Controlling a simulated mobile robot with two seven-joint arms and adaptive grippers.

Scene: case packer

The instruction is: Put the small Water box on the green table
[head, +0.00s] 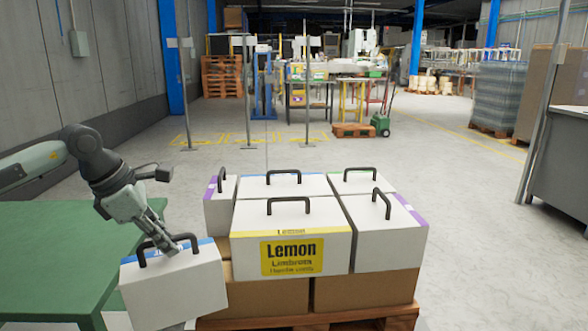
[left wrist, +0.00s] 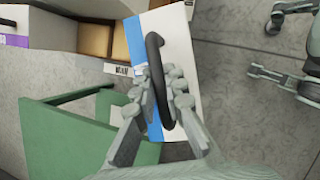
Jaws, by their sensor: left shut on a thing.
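My left gripper (head: 166,246) is shut on the black handle of a small white box (head: 176,290) with a blue stripe on its top edge. The box hangs between the green table (head: 62,243) and the pallet stack, over the table's right edge in the head view. Its printed label is too small to read. In the left wrist view the gripper (left wrist: 163,90) clasps the handle, and the box (left wrist: 182,35) shows beneath it with its blue stripe. The green table (left wrist: 72,140) lies below and to the left there.
A wooden pallet (head: 360,318) bears brown cartons and white handled boxes, one a large Lemon box (head: 290,252), close to the right of the held box. The green table's visible top is bare. A grey counter (head: 562,165) stands at the far right. Open floor lies behind.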

